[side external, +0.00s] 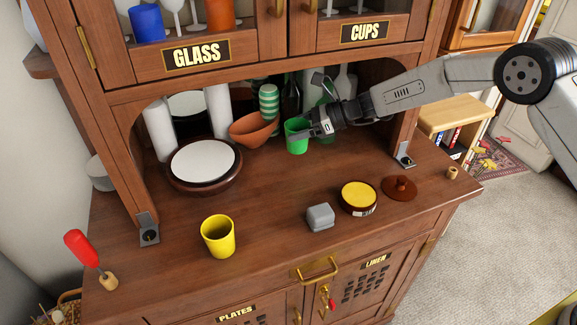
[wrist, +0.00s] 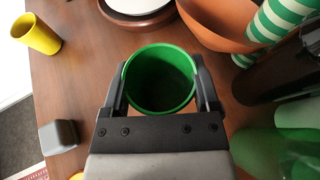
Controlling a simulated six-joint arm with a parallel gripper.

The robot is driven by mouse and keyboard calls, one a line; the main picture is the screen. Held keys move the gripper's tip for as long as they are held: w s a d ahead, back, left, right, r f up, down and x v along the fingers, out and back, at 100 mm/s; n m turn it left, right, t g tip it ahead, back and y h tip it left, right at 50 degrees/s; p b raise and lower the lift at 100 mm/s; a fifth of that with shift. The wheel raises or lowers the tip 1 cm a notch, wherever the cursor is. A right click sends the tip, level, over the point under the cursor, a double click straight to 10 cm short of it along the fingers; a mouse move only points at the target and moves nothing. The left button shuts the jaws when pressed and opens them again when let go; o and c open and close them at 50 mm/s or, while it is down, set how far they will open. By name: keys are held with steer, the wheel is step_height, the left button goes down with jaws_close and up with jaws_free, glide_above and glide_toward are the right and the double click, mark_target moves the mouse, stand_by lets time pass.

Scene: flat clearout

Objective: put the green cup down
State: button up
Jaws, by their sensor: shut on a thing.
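The green cup (side external: 297,136) is upright at the mouth of the cabinet's arched recess, just right of the terracotta bowl. My gripper (side external: 312,134) reaches in from the right and is shut on it. In the wrist view the green cup (wrist: 160,80) shows from above, looks empty, and sits between the two fingers of my gripper (wrist: 160,85). Whether the cup's base touches the wooden counter (side external: 275,190) cannot be told, as its underside is hidden.
A terracotta bowl (side external: 252,130) and a striped green cup stack (side external: 269,102) stand close left and behind. Dark and green bottles crowd the recess. A yellow cup (side external: 218,237), grey block (side external: 320,217) and yellow-topped tin (side external: 358,197) stand in front. The counter between is clear.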

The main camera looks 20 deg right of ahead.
mark_target(297, 144)
steer(key=shift+f, duration=0.15)
steer(key=shift+f, duration=2.35)
steer(key=shift+f, duration=0.15)
steer(key=o, duration=1.2)
steer(key=shift+c, duration=0.2)
steer(key=shift+v, duration=2.85)
